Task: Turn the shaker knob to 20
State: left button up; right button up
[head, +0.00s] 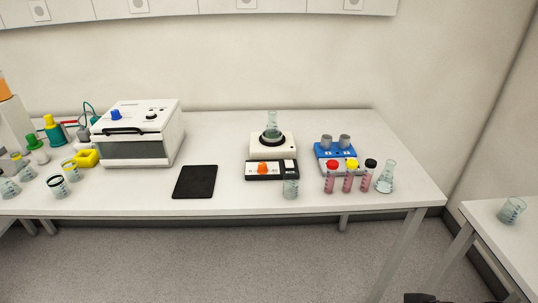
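The shaker (272,145) is a small white unit with a black front panel near the middle of the table. An orange knob (264,168) is on the left part of that panel; its setting is too small to read. A clear flask (272,122) stands upright in a black ring on top of the shaker. A dark part that appears to be my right gripper (421,298) just enters at the bottom edge, below and far from the shaker; its fingers cannot be made out. My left gripper is not in view.
A beaker (291,188) stands close before the shaker's right front. A black pad (195,182) lies left, beside a white box (139,132) with a blue knob. Capped tubes (348,180), a blue unit (334,151) and a flask (386,178) stand right. The front middle edge is mostly clear.

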aim_at(261, 169)
jog(key=i+j+u, duration=0.45)
jog(key=i, duration=0.5)
jog(key=j, duration=0.1)
